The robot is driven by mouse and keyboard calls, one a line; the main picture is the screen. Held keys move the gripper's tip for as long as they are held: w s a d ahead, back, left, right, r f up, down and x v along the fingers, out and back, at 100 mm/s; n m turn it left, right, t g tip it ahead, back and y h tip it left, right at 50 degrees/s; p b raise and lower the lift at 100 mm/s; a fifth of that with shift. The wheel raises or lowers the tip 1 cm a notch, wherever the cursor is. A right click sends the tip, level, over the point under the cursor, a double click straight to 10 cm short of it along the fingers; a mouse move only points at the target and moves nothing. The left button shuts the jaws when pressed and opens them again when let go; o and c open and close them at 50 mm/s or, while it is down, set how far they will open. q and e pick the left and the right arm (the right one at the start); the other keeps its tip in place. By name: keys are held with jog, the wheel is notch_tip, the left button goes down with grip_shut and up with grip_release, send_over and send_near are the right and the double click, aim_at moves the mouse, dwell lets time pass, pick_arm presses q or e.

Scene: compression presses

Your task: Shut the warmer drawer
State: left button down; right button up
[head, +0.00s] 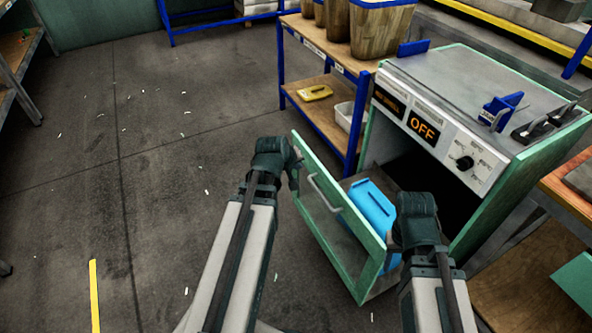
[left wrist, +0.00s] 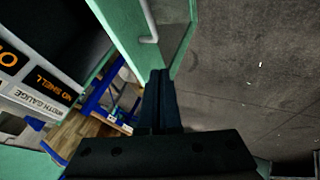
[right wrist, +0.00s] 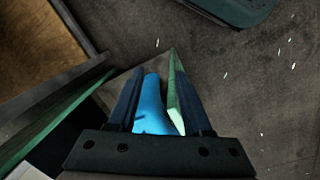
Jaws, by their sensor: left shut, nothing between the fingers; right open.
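The warmer (head: 480,135) is a green cabinet whose drawer is pulled out. Its green drawer front (head: 335,225) has a grey bar handle (head: 325,193). A blue item (head: 372,203) lies in the drawer. My left gripper (head: 296,178) is shut and empty at the front's far-left end; in the left wrist view its fingertips (left wrist: 160,75) overlap the front's edge, but contact is unclear. My right gripper (right wrist: 158,95) is open above the drawer's near end. In the right wrist view the blue item and the front's top edge show between its fingers.
The warmer's panel has an OFF display (head: 423,128) and a black knob (head: 465,162). A wooden bench (head: 575,195) is close at right. Open floor (head: 160,200) lies left of the drawer.

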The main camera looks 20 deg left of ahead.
pick_arm(q)
jog(key=shift+w+d+f+b, duration=0.45)
jog(key=shift+w+f, duration=0.2)
jog(key=shift+w, duration=0.4)
jog(key=shift+w+d+f+b, duration=0.35)
jog(key=shift+w+f+b, duration=0.3)
jog(key=shift+w, duration=0.4)
jog(key=shift+w+d+f+b, duration=0.4)
jog(key=shift+w+f, duration=0.3)
jog(key=shift+w, duration=0.35)
jog(key=w+d, duration=1.1)
jog(key=w, duration=0.3)
jog(key=w+d, duration=1.1)
jog(key=w, duration=0.3)
jog(key=shift+w+d, duration=0.15)
jog(key=shift+w, duration=0.15)
jog(key=shift+d, duration=0.1)
